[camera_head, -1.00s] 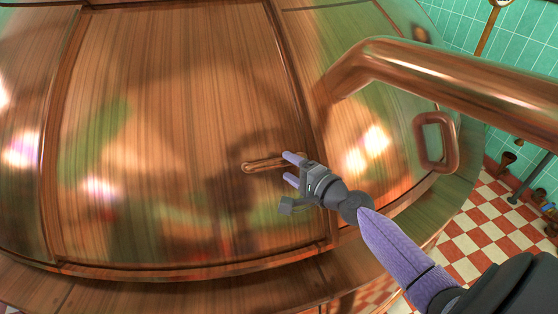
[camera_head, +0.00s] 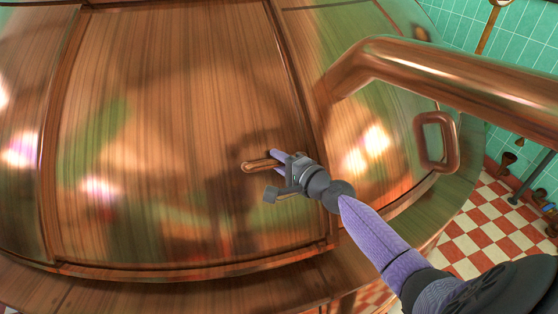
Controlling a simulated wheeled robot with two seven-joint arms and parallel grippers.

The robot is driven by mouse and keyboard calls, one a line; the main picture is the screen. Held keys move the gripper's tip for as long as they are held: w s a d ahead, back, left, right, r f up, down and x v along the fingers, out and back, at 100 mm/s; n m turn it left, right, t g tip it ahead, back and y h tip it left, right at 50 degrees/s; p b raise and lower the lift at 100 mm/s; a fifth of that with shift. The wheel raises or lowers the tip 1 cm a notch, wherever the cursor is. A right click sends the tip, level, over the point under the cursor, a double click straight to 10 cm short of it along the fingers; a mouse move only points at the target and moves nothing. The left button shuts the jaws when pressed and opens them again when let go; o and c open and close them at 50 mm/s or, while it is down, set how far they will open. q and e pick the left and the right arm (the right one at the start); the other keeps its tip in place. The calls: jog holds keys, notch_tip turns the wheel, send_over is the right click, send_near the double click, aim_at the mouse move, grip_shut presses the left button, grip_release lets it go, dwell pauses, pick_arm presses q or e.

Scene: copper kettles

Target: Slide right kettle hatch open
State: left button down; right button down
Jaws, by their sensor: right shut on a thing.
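The copper kettle (camera_head: 225,90) fills most of the head view. Its hatch (camera_head: 150,130) is a large copper panel between two raised vertical seams. A short horizontal handle (camera_head: 252,166) stands out near the hatch's lower right. My right gripper (camera_head: 274,163) reaches in from the lower right and is shut on this handle. Its fingers lie across the handle's right part and hide some of it. My left gripper is not in view.
A thick copper pipe (camera_head: 450,75) runs across the upper right, above my right arm. A looped copper handle (camera_head: 452,145) is on the kettle's right side. A red and white checkered floor (camera_head: 480,225) and green tiled wall (camera_head: 460,20) lie beyond.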

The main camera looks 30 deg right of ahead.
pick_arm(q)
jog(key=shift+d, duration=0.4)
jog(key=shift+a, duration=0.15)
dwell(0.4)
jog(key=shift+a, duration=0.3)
